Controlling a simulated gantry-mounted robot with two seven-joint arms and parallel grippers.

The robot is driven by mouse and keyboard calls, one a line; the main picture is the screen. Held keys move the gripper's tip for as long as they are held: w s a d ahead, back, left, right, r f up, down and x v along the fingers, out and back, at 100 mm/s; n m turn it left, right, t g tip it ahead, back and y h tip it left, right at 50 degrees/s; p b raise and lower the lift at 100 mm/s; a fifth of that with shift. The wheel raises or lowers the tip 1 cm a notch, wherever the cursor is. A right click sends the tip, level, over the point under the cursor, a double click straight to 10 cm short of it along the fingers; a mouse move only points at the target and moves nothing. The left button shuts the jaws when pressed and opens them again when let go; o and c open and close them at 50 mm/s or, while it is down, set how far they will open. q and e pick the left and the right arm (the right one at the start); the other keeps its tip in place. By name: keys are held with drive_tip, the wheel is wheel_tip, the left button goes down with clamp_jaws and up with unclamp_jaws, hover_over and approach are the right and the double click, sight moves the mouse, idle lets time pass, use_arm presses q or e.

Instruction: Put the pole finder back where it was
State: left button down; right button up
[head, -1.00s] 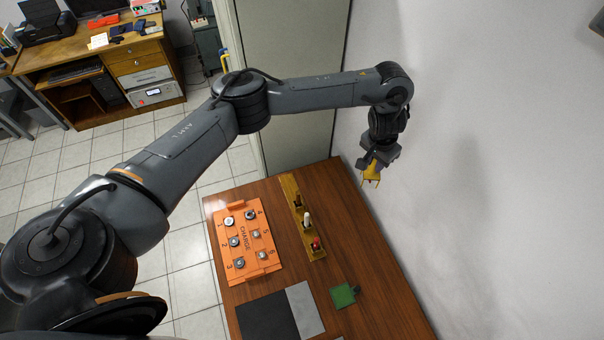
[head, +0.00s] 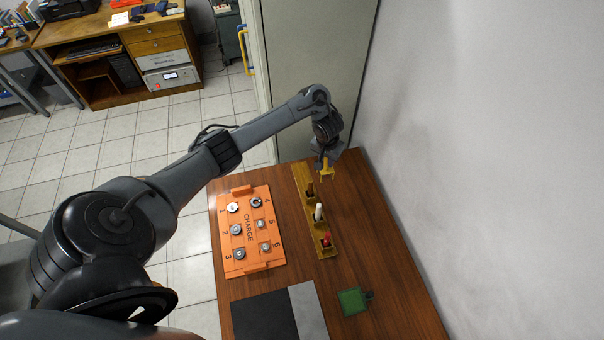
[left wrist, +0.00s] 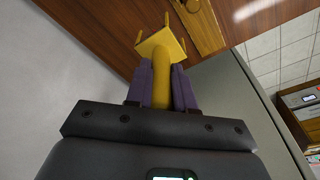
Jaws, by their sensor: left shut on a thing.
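My left gripper (head: 325,168) is shut on the handle of a yellow tool (head: 327,176) with a flat plate and several short prongs. The tool also shows in the left wrist view (left wrist: 160,42), its handle between the purple finger pads (left wrist: 160,88). It hangs prongs-down above the table's far end, close to a yellow-brown wooden rack (head: 302,178). The rack bears a brown piece (head: 310,190), a white piece (head: 319,212) and a red-and-black piece (head: 326,240). I cannot tell from looks alone which thing is the pole finder. My right gripper is not in view.
An orange tray (head: 245,262) marked CHARGE, with numbered spots and several round metal pieces, lies left of the rack. A black-and-grey mat (head: 265,317) and a green square piece (head: 352,301) lie nearer. A white wall (head: 480,150) borders the table's right side.

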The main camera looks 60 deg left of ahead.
use_arm(q)
drive_tip(key=s+a+f+b, duration=0.2)
drive_tip(key=a+f+b, duration=0.8)
drive_tip(key=a+f, duration=0.1)
drive_tip(key=shift+s+a+f, duration=0.15)
drive_tip(key=shift+s+a, duration=0.15)
drive_tip(key=shift+a, duration=0.05)
drive_tip(key=shift+f, duration=0.15)
drive_tip(key=c, duration=1)
unclamp_jaws()
